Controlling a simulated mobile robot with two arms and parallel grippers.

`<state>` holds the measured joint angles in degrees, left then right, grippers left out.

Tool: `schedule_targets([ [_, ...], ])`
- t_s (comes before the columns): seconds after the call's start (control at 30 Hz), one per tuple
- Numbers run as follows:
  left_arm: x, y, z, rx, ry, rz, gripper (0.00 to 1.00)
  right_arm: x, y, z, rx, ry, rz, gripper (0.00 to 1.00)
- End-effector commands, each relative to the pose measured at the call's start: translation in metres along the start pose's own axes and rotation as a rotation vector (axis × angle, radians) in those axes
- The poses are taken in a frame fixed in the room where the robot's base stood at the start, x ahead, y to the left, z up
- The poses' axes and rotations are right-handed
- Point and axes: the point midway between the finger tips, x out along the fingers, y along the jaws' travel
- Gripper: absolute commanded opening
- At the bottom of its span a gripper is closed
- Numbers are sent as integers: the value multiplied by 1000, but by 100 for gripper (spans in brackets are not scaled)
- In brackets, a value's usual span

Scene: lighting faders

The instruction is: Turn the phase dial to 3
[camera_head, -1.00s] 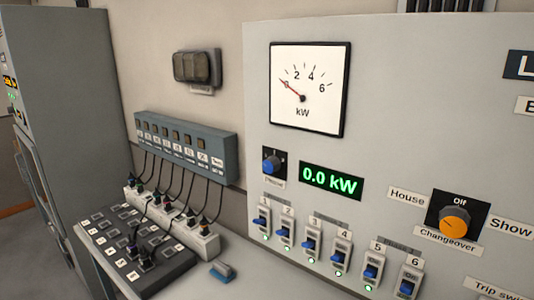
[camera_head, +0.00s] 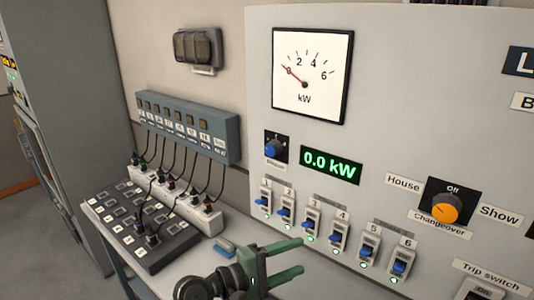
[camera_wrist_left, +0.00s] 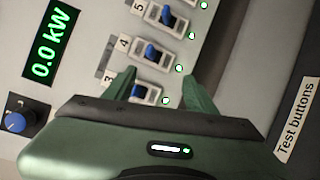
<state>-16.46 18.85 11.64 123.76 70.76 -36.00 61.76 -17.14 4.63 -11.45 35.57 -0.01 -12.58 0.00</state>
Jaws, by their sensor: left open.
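The phase dial (camera_head: 272,149) is a small blue knob on a dark square plate on the grey panel, left of the green 0.0 kW display (camera_head: 331,165). Its scale marks are too small to read. It also shows at the left edge of the left wrist view (camera_wrist_left: 17,122). My left gripper (camera_head: 302,256) is open and empty, low in front of the panel, below and right of the dial. In the left wrist view its fingers (camera_wrist_left: 160,90) point at the switches numbered 3 and 4. My right gripper is not in view.
Several numbered blue switches (camera_head: 312,229) line the panel below the display. An orange changeover knob (camera_head: 445,211) is at the right. A kW meter (camera_head: 311,76) hangs above.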

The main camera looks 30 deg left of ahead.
Motion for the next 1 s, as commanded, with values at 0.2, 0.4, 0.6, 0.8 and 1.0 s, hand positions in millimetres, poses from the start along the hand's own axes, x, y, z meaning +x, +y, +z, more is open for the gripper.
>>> schedule_targets([
  [0.2, -28, 139, -70, -642, -33, 447, 56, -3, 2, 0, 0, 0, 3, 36],
  [0.4, -48, 184, -101, -892, -84, 609, 56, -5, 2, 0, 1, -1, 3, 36],
  [0.6, -32, 203, -106, -915, -92, 623, 56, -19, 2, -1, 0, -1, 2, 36],
  [0.8, -4, 219, -112, -913, -90, 622, 56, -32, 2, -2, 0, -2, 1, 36],
  [1.0, 11, 226, -116, -913, -89, 620, 56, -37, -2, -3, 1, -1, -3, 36],
])
